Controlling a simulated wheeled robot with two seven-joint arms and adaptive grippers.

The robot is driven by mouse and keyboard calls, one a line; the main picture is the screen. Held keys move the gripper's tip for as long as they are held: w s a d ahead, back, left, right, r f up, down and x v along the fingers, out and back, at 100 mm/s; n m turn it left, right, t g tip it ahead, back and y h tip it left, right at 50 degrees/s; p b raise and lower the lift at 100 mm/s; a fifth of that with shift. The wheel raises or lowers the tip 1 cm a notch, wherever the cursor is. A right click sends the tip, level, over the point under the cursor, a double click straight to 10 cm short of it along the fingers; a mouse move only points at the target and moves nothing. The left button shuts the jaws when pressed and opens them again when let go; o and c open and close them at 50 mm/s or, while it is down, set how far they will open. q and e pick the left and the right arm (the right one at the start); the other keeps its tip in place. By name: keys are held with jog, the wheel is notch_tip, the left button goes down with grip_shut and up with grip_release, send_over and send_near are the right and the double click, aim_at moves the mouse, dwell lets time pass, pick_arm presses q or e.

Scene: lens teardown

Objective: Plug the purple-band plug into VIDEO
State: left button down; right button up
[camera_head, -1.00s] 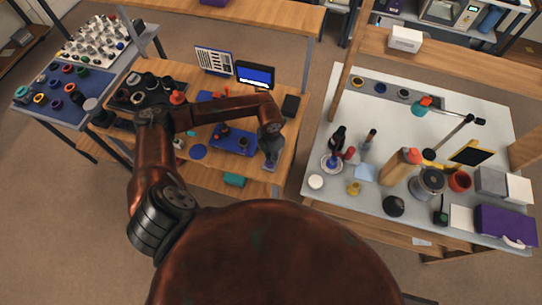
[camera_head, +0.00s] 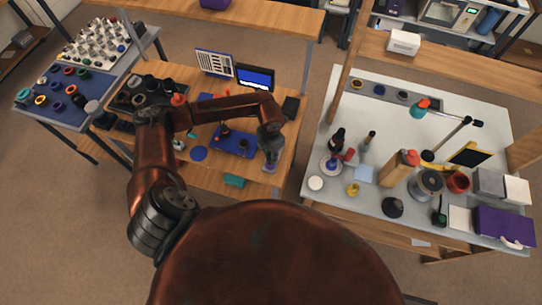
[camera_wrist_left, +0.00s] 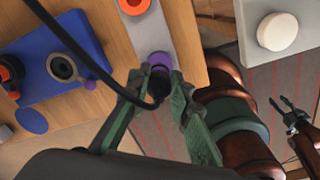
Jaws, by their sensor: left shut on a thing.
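My left gripper (camera_wrist_left: 160,95) is shut on the purple-band plug (camera_wrist_left: 158,84), a black plug with a cable running off to the upper left. The plug sits between the fingertips, right over a purple ring (camera_wrist_left: 161,58) on a grey strip (camera_wrist_left: 150,33). I cannot tell whether the plug's end is in the socket. In the head view my left gripper (camera_head: 270,162) is low over the right front edge of the wooden table. My right gripper (camera_wrist_left: 283,103) shows small at the right of the left wrist view, its fingers apart and empty. I cannot read a VIDEO label.
An orange-red ring (camera_wrist_left: 133,4) is farther along the strip. A blue tray (camera_head: 236,143) with dark round parts lies left of the gripper. A small monitor (camera_head: 255,76) stands behind. A white-topped table (camera_head: 325,205) with tools is to the right, across a gap.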

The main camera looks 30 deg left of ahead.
pick_arm(q)
jog(key=shift+r+p, duration=0.75)
jog(key=shift+r, duration=0.85)
